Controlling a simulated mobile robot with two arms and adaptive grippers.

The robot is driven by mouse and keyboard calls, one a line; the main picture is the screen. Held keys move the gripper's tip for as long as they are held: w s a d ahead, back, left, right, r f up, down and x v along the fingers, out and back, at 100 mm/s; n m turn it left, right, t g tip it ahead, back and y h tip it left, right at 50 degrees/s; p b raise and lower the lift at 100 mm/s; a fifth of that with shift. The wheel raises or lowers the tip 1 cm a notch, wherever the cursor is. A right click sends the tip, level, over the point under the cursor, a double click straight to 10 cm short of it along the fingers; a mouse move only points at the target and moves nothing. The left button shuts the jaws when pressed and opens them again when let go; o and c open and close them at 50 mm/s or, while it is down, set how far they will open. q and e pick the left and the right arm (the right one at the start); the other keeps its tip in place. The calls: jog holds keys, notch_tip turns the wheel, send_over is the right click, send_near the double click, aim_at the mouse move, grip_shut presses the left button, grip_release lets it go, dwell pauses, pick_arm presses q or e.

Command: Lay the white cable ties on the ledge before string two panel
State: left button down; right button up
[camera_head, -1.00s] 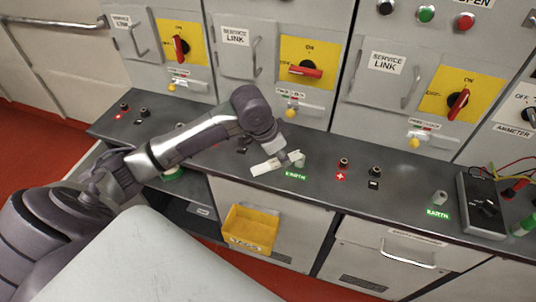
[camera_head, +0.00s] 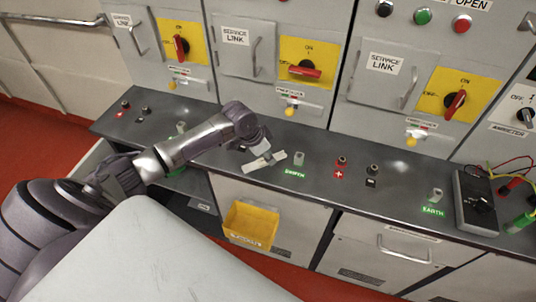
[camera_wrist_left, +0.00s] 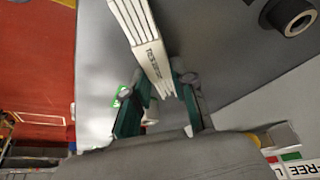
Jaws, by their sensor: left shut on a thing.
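The white cable ties (camera_head: 252,165) are a flat pale bundle low over the dark grey ledge (camera_head: 322,192), below the middle panel (camera_head: 237,50). I cannot tell whether they touch the ledge. My left gripper (camera_head: 263,156) is above them, shut on the bundle, with an end sticking out on each side. In the left wrist view the ties (camera_wrist_left: 136,30), with small dark print, run between the two fingers of the left gripper (camera_wrist_left: 160,95). My right gripper is out of view.
An earth terminal (camera_head: 299,158) stands just right of the ties, with red (camera_head: 342,161) and black (camera_head: 372,171) terminals further right. A meter (camera_head: 478,205) with leads sits at the ledge's right. A yellow bin (camera_head: 249,227) is below the front edge.

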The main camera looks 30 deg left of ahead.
aim_at(255, 164)
pick_arm(q)
jog(key=c, duration=1)
grip_release()
jog(key=shift+f, duration=0.15)
jog(key=shift+o, duration=0.2)
jog(key=shift+r, duration=0.25)
jog(key=b+v, duration=0.1)
jog(key=v, duration=1.1)
jog(key=shift+f, duration=0.15)
